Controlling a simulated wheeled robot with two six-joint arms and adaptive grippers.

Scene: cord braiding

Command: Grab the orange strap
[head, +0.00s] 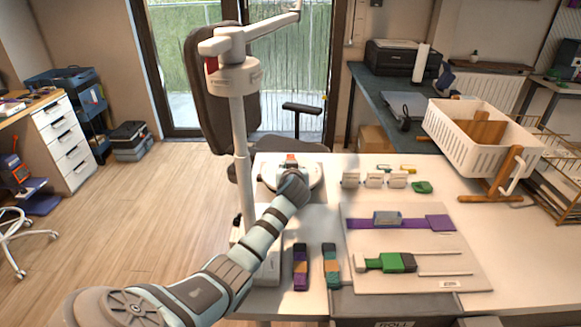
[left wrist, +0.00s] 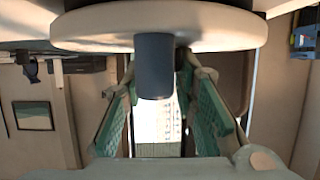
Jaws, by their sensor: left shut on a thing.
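In the left wrist view, the teal fingers (left wrist: 157,75) close in on either side of a dark grey cylinder (left wrist: 154,68) below the white disc (left wrist: 225,28). The gripper is shut on this cylinder. No plainly orange strap shows. A purple rolled strap (head: 300,280) and a teal one (head: 330,252) have orange parts. My right gripper is not in view.
A pale board (head: 440,273) holds a purple strap (head: 438,222) and a green piece (head: 390,262). Several white blocks (head: 374,180) and a green piece (head: 422,187) lie behind it. A white basket (head: 475,140) stands at right. A white post (head: 241,150) rises beside my left arm.

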